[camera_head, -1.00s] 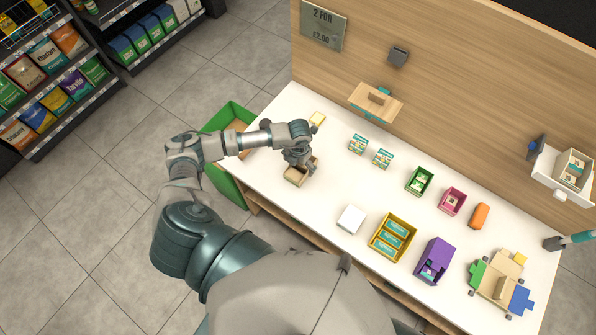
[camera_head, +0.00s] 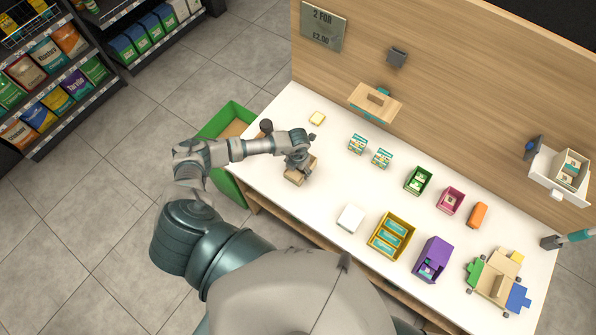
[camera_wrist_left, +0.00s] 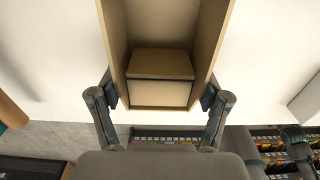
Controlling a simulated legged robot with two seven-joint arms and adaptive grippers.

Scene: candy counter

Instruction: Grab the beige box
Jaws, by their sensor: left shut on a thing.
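The beige box (camera_head: 296,177) is at the left end of the white counter, partly hidden under my left gripper (camera_head: 302,166) in the head view. In the left wrist view the box (camera_wrist_left: 160,64) is an open beige container with tall side walls and a block-like part at its near end. My left gripper (camera_wrist_left: 160,104) is shut on it, with one finger pad against each outer side. I cannot tell whether the box touches the counter.
A small yellow block (camera_head: 317,118) lies behind the gripper. A green bin (camera_head: 226,176) stands at the counter's left end. A white box (camera_head: 351,218), a yellow tray (camera_head: 376,249) and a purple box (camera_head: 433,259) stand to the right. The counter between is clear.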

